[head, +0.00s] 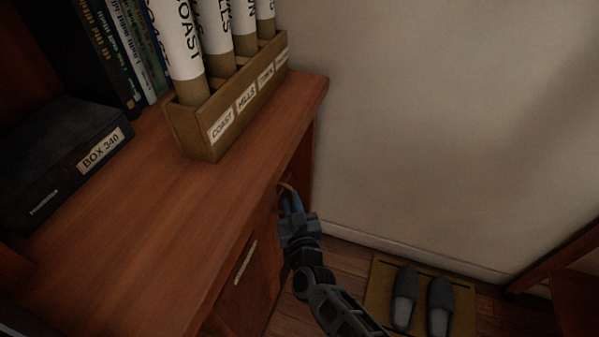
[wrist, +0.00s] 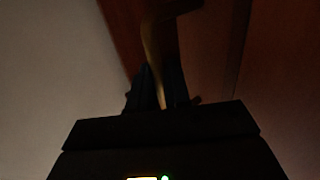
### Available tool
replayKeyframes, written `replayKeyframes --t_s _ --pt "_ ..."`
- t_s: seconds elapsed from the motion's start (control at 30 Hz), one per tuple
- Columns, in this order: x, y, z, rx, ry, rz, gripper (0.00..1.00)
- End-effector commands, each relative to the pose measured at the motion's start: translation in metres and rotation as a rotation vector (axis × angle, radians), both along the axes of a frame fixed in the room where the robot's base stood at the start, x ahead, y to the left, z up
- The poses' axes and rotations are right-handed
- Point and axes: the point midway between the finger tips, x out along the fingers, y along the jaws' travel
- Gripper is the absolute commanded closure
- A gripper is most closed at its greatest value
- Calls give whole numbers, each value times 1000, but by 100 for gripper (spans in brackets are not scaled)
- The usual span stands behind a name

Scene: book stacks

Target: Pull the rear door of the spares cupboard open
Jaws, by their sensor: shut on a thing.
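The spares cupboard is the reddish wooden unit under the worktop (head: 150,230). My gripper (head: 291,200) is at the far end of this face, close to the wall. It is shut on a brass-coloured handle (head: 287,187), which also shows between the dark fingers in the wrist view (wrist: 153,50). The wooden door surface (wrist: 205,45) lies behind the handle there. The wrist view is dark, and I cannot tell from the pictures whether the rear door is ajar.
A cardboard holder (head: 225,120) with several labelled map tubes stands on the worktop. A black box (head: 60,160) marked BOX 340 and books are at left. Grey slippers (head: 405,297) lie on a mat (head: 378,290) on the floor. A plain wall (head: 430,120) is close at right.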

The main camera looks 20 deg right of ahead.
Motion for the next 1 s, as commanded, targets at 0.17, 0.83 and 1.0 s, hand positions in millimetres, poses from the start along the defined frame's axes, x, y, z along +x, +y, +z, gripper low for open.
replayKeyframes --t_s 0.17,0.83,1.0 --pt "-17 12 2 0 0 -1 100" --pt "-23 16 -1 0 -1 -3 68" --pt "-23 16 0 0 -1 -3 68"
